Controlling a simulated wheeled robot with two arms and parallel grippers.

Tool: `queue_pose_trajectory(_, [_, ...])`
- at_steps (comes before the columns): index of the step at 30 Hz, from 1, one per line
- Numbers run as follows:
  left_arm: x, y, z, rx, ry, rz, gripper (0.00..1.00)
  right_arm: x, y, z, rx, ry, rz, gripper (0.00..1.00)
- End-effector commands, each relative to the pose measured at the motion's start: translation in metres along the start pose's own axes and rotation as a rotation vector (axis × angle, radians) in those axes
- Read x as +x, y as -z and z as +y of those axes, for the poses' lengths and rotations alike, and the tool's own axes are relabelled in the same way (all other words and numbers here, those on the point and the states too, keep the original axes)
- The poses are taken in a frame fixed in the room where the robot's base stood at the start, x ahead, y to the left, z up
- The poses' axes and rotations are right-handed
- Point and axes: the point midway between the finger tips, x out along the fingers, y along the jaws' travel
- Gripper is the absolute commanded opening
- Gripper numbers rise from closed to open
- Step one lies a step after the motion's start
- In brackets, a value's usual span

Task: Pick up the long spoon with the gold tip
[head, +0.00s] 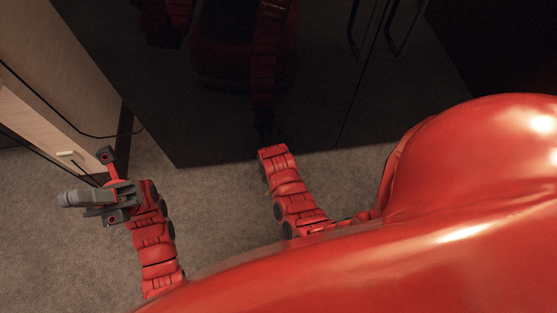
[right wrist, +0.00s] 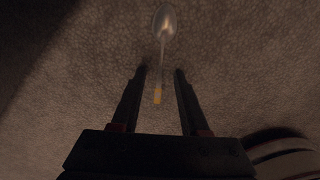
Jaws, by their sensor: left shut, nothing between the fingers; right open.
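The long spoon (right wrist: 163,52) shows in the right wrist view, with its silvery bowl at the top and its gold tip (right wrist: 157,97) pointing down toward my gripper. It is seen against grey carpet; whether it touches the carpet I cannot tell. My right gripper (right wrist: 160,72) is open, and the gold tip shows between its two dark fingers, with gaps on both sides. In the head view the right arm reaches toward the dark cabinet, and its gripper and the spoon cannot be made out. My left gripper (head: 72,199) is shut and empty over the carpet at the left.
A glossy black cabinet (head: 215,110) with handles stands in front of the right arm and mirrors it. A light wooden piece of furniture (head: 50,120) with dark cables is at the left. Carpet (head: 60,260) is clear at the lower left. A striped rounded object (right wrist: 283,155) shows at the lower right of the wrist view.

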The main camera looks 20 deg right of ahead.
Motion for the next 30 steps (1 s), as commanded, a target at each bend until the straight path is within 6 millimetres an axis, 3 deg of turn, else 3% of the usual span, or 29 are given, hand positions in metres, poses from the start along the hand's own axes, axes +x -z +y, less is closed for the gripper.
queue_pose_trajectory(8, [0.0042, -0.0015, -0.0004, 0.000, 0.000, 0.000, 0.00, 0.0016, 0.0005, 0.0004, -0.001, -0.001, 0.001, 0.44])
queue_pose_trajectory(15, [0.0033, -0.0013, -0.0003, 0.000, 0.000, -0.001, 0.00, 0.0021, 0.0004, 0.0002, 0.000, -0.001, 0.001, 0.01])
queue_pose_trajectory(30, [0.0027, -0.0010, -0.0002, 0.000, 0.000, 0.000, 0.00, 0.0024, 0.0003, 0.0000, 0.000, -0.001, 0.001, 0.00])
